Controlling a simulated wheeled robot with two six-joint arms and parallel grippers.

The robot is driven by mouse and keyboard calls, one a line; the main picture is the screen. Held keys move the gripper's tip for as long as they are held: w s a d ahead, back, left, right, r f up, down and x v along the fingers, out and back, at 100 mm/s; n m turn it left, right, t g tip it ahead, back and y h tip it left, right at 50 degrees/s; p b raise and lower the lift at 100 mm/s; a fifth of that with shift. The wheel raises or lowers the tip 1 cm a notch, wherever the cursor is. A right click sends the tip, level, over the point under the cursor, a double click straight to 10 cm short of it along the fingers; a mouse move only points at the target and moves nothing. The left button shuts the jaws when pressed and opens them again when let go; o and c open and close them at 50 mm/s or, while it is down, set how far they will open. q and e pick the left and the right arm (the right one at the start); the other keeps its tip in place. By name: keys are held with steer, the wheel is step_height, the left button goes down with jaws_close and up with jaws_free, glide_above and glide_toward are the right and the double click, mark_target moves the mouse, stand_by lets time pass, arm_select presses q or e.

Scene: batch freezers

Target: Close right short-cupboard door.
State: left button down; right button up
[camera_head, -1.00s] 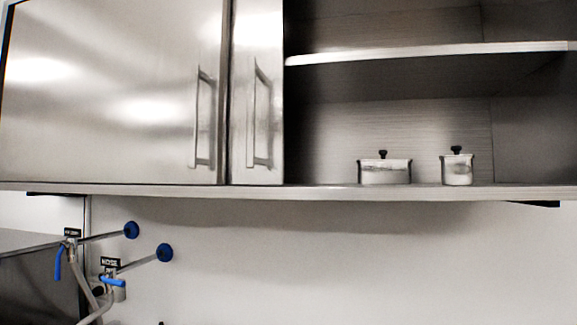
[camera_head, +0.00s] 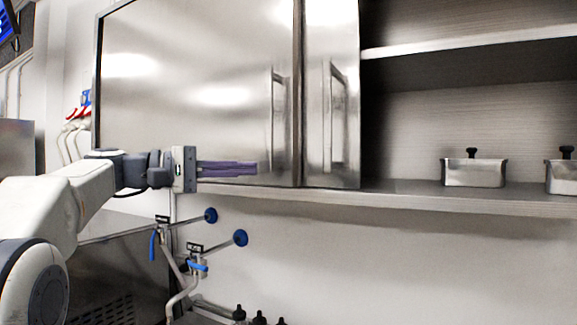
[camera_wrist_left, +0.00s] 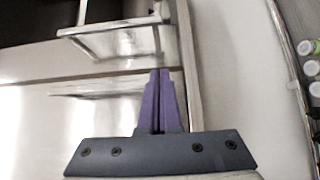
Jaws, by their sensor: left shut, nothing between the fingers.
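The steel wall cupboard has a wide left door (camera_head: 190,90) with a vertical bar handle. The right door (camera_head: 320,40) shows as a narrow panel beside it, with its own handle (camera_head: 337,118); the bay to its right is uncovered. My left gripper (camera_head: 256,168) is shut and empty, pointing right across the lower part of the left door, short of the right door. In the left wrist view its purple fingers (camera_wrist_left: 160,72) are together, and bar handles (camera_wrist_left: 115,42) show ahead and to the left. Contact cannot be told. My right gripper is not in view.
Two lidded steel pots, one (camera_head: 473,170) whole and one (camera_head: 561,175) cut by the edge, stand on the cupboard floor. A shelf (camera_head: 470,45) is above them. Hose taps (camera_head: 197,262) with blue handles and dark bottle tops (camera_head: 258,318) are below.

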mark_target(310, 168)
arm_select(q)
steer(key=p+x, duration=0.1)
steer(key=x, duration=0.2)
steer(key=p+x, duration=0.2)
steer(key=x, duration=0.1)
steer(key=p+x, duration=0.1)
steer(key=x, duration=0.3)
steer(key=shift+s+r+p, duration=0.1)
steer(key=shift+r+p, duration=0.2)
steer(key=d, duration=0.1)
steer(key=s+d+p, duration=0.1)
steer(key=d, duration=0.1)
steer(key=shift+s+d+f, duration=0.2)
steer(key=shift+s+f, duration=0.05)
steer(key=shift+s, duration=0.05)
